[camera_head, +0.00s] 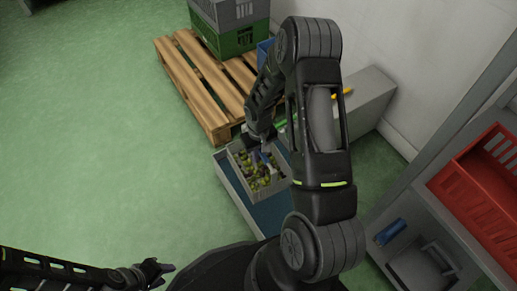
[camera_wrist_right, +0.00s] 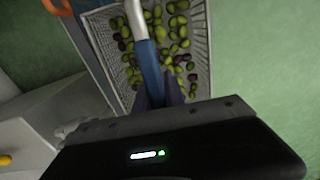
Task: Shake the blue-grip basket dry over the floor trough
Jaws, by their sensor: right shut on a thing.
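The grey mesh basket (camera_head: 236,162) holds green and dark olives and sits over or inside the floor trough (camera_head: 233,195), a grey-walled box with a blue inside. I cannot tell whether the basket hangs above the trough or touches it. In the right wrist view the basket (camera_wrist_right: 203,50) shows a pale metal handle with a blue grip (camera_wrist_right: 150,68). My right gripper (camera_wrist_right: 160,98) is shut on that blue grip; in the head view it (camera_head: 262,143) is partly hidden by its arm. My left gripper (camera_head: 160,275) is empty and open at the lower left, away from the basket.
A wooden pallet (camera_head: 196,82) with stacked green and grey crates (camera_head: 242,40) stands behind the trough. A grey block (camera_head: 368,100) is by the wall. At right a shelf holds a red crate (camera_head: 470,190) and a blue object (camera_head: 390,232). Green floor at left is clear.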

